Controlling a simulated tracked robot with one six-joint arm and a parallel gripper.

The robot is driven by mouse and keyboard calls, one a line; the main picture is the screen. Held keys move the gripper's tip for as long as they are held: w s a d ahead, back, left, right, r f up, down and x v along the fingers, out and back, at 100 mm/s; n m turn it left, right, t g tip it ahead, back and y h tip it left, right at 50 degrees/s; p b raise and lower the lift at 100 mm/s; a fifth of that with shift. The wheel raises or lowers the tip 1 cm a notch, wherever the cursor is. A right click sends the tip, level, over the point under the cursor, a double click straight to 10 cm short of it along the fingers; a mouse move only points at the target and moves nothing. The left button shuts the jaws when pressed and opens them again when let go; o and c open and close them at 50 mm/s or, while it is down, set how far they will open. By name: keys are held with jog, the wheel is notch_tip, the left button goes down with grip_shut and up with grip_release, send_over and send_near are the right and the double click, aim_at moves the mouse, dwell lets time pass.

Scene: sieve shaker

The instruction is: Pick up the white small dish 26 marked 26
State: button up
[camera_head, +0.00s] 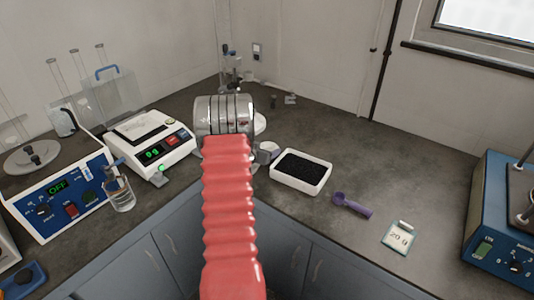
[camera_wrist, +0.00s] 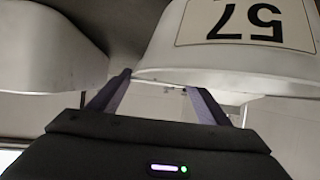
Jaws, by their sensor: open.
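In the wrist view, a white dish marked 57 (camera_wrist: 168,55), its number upside down, fills the upper right, close to my gripper. A second white dish (camera_wrist: 45,65) is at the upper left with no marking showing. I cannot read a 26 on any dish. My gripper (camera_wrist: 156,82) is open, its two dark purple fingers spread, with nothing clearly held; the right finger overlaps the lower edge of the dish marked 57. In the head view, white dishes (camera_head: 260,124) show partly beside my red arm; my gripper is hidden there.
A white tray of black grains (camera_head: 301,172) stands right of my arm. A purple scoop (camera_head: 352,206) and a small card reading 20 g (camera_head: 399,236) lie further right. A white balance (camera_head: 150,145) stands at left, near a glass beaker (camera_head: 120,195). A blue machine (camera_head: 500,215) is at right.

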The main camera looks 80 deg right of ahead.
jog(key=shift+c, duration=0.5)
jog(key=c, duration=0.6)
jog(key=shift+r, duration=0.15)
jog(key=shift+c, duration=0.2)
notch_tip(320, 180, up, 10)
jog(key=shift+f, duration=0.1)
jog(key=shift+c, duration=0.2)
